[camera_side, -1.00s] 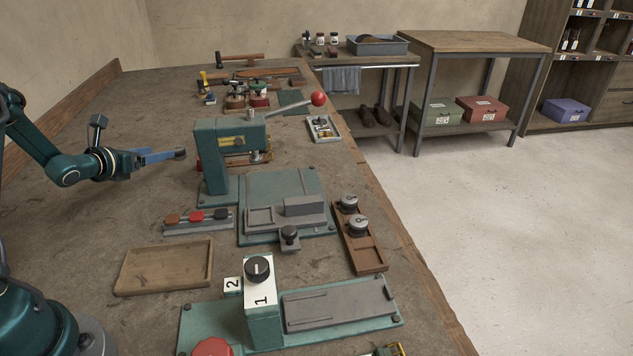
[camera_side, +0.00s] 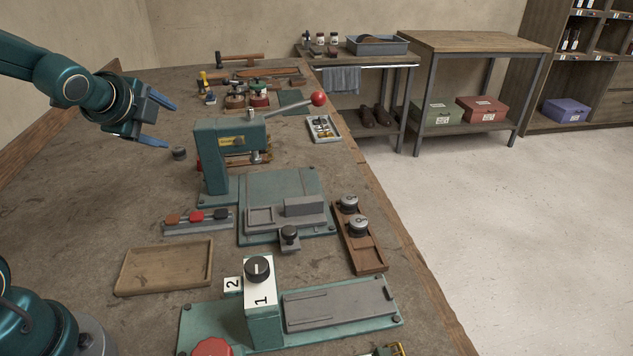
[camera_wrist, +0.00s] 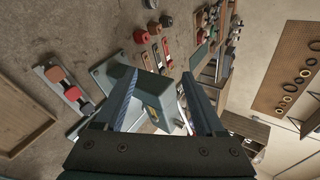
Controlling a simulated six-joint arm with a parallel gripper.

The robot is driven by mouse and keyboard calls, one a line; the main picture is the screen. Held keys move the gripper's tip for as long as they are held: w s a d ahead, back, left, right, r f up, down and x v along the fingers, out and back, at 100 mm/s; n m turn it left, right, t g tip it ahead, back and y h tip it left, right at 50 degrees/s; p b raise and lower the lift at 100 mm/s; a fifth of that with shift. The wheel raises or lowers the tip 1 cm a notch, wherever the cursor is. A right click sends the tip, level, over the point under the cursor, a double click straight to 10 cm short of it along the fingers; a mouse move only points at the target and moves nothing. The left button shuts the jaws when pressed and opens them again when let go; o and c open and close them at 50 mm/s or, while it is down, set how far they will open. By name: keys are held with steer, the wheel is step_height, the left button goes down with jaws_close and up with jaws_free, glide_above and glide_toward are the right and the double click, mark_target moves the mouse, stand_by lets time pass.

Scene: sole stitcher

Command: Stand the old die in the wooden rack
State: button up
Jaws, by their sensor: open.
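The brown wooden rack (camera_side: 371,257) stands right of the press. Two grey round dies, one at its far end (camera_side: 348,202) and one near its middle (camera_side: 358,225), sit in it. Its near end is bare.
The press's red-knobbed lever (camera_side: 318,99) reaches right. A grey-green plate (camera_side: 285,185) lies between press and rack. A strip of coloured pads (camera_side: 197,217), an empty wooden tray (camera_side: 165,268) and a numbered box (camera_side: 262,305) are nearer. The bench left of the press is mostly clear.

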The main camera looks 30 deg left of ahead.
steer(key=s+d+n+g+h, duration=0.1)
steer(key=s+d+n+h, duration=0.1)
steer(key=s+d+n, duration=0.6)
steer(key=d, duration=0.3)
steer(key=shift+d+r+h, duration=0.15)
steer(key=shift+r+h, duration=0.15)
steer(key=shift+r, duration=0.1)
steer(key=shift+o, duration=0.4)
steer(key=s+d+f+n+g+h, duration=0.1)
steer(key=s+d+n+g+h, duration=0.1)
steer(key=s+d+n, duration=0.3)
steer(key=s+d, duration=0.2)
steer(key=s, duration=0.1)
steer(key=shift+s+f+n+h, duration=0.2)
steer(key=shift+f+n+h, duration=0.05)
steer(key=shift+n+h, duration=0.05)
